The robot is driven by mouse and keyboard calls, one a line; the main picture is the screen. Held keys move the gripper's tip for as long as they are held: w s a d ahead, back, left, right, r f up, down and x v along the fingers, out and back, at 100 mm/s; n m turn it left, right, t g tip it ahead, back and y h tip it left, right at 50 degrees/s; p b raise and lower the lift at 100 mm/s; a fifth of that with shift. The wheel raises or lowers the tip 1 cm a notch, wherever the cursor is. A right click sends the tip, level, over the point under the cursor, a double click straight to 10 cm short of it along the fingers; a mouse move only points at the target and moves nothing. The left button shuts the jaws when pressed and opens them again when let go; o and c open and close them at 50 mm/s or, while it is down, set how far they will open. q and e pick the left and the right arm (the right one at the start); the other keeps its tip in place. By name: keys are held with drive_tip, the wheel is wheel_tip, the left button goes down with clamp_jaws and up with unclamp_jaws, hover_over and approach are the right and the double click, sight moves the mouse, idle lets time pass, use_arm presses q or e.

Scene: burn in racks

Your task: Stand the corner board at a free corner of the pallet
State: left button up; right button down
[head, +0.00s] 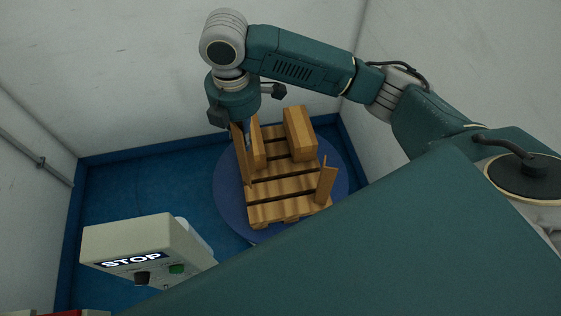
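A pallet (283,186) of wooden slats lies on a round blue turntable (342,190). A tall brown corner board (239,153) is upright at the pallet's left side, below my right gripper (246,133). The gripper appears shut on the board's upper part; its fingertips are small and partly hidden. I cannot tell whether the board's foot touches the pallet or hangs above it. Another corner board (326,182) stands at the pallet's front right corner. The front left corner shows no board. The back corners are partly hidden by boxes and my arm. My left gripper is not in view.
Two cartons stand on the rear of the pallet, a larger one (299,134) at right and a narrow one (258,147) beside the board. A control box marked STOP (140,248) is at the lower left. Pale walls enclose the blue floor (130,190).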

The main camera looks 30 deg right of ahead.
wheel_tip(320, 180, down, 25)
drive_tip(key=n+b, duration=0.2)
drive_tip(key=n, duration=0.2)
drive_tip(key=shift+w+a, duration=0.15)
drive_tip(key=shift+a, duration=0.3)
drive_tip(key=c, duration=1.8)
unclamp_jaws()
drive_tip(key=shift+f, duration=0.15)
drive_tip(key=shift+c, duration=0.2)
wheel_tip(320, 180, up, 12)
drive_tip(key=shift+r+p, duration=0.2)
drive_tip(key=shift+p, duration=0.2)
